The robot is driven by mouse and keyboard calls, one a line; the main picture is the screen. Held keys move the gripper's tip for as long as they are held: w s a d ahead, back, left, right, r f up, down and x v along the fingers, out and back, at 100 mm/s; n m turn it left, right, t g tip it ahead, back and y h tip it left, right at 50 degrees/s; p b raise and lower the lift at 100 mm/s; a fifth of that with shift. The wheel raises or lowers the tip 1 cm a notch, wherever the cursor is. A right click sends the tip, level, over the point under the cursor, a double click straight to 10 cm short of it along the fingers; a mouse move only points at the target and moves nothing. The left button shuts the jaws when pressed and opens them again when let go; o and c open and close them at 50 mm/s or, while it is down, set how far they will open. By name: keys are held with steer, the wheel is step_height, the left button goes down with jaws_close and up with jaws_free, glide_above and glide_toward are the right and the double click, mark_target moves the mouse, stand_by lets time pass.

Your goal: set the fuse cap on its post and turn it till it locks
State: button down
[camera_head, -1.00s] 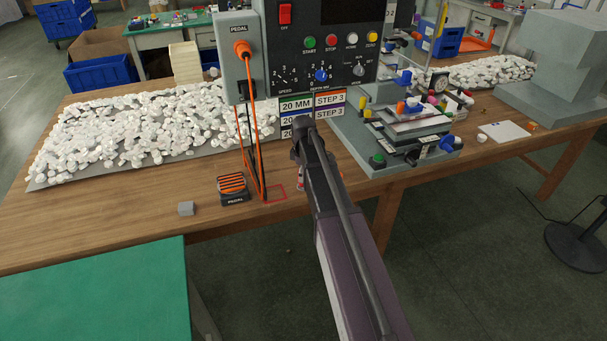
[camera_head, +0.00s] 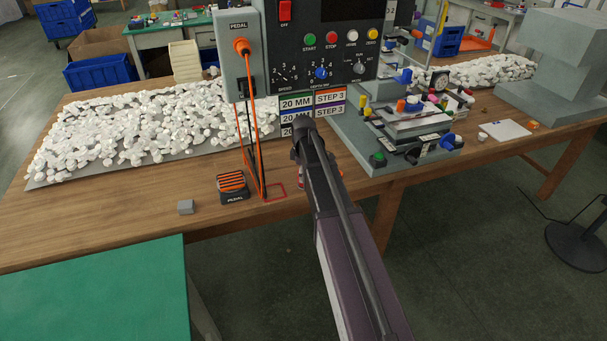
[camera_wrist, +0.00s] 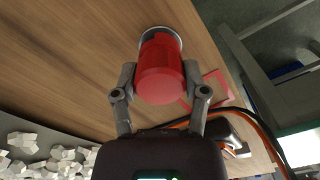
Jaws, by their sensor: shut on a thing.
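A red, translucent-looking cylinder (camera_wrist: 162,72) with a silvery rim at its far end is between the fingers of my gripper (camera_wrist: 160,88) in the wrist view. I take it for the fuse cap, but cannot be sure. My gripper is shut on its sides, over the wooden table. In the head view my arm hides most of the gripper, and only a small red and white bit (camera_head: 301,180) shows beside the arm. I cannot make out the post in either view, nor whether the cylinder touches the table.
A black and orange pedal (camera_head: 232,186) stands left of a red outlined square (camera_head: 275,192), with orange cables (camera_head: 255,140) hanging close by. A small grey block (camera_head: 186,207) lies on the table (camera_head: 110,230). White parts (camera_head: 150,130) cover the back left.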

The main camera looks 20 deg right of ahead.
steer(key=shift+f, duration=0.2)
jaws_free()
steer(key=shift+r, duration=0.1)
step_height(320, 180, up, 6)
steer(key=p, duration=0.6)
steer(key=shift+r, duration=0.1)
steer(key=shift+a+m, duration=0.4)
steer(key=shift+a, duration=0.05)
steer(key=shift+a+m, duration=5.05)
steer(key=shift+m, duration=0.05)
